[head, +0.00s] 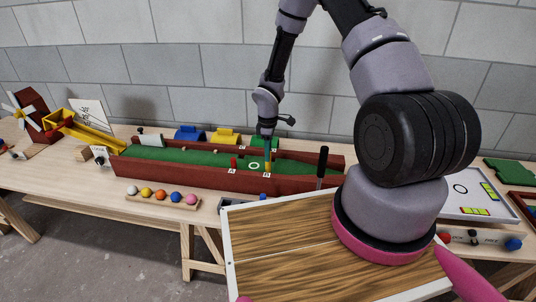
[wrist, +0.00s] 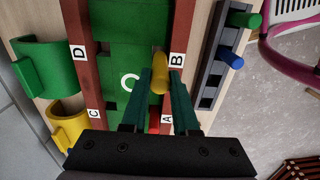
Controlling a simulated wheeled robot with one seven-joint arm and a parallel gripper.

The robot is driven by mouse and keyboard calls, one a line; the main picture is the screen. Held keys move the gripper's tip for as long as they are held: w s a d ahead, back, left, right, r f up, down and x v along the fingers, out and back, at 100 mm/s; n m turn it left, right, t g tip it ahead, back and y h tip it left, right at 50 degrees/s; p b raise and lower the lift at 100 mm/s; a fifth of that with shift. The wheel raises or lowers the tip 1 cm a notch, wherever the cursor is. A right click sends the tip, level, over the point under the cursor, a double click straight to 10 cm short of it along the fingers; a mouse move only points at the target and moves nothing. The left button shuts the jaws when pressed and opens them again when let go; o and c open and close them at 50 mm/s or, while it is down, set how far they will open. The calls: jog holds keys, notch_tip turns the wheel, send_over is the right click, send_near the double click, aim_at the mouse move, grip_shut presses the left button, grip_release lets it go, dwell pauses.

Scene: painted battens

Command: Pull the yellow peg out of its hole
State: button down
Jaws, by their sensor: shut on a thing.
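The yellow peg (wrist: 160,72) stands at the label B on a red-brown batten, beside the green strip. My gripper (wrist: 161,84) points down, with its green fingers closed on either side of the peg. In the head view the yellow peg (head: 267,167) shows just below the fingers of my gripper (head: 268,155), at the near batten. Its lower end is hard to see, and I cannot tell how deep it sits in the hole. A red peg (head: 233,162) stands to the left on the same batten; in the wrist view the red peg (wrist: 153,122) is near the label A.
A grey rack (wrist: 207,97) with a blue peg (wrist: 230,58) and a green peg (wrist: 244,20) lies beside the batten. Blue (head: 189,133), yellow (head: 223,135) and green holders stand behind. A tray with several balls (head: 160,195) is in front. A dark upright handle (head: 322,163) stands right.

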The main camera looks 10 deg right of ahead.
dwell(0.4)
jog(key=shift+r, duration=1.55)
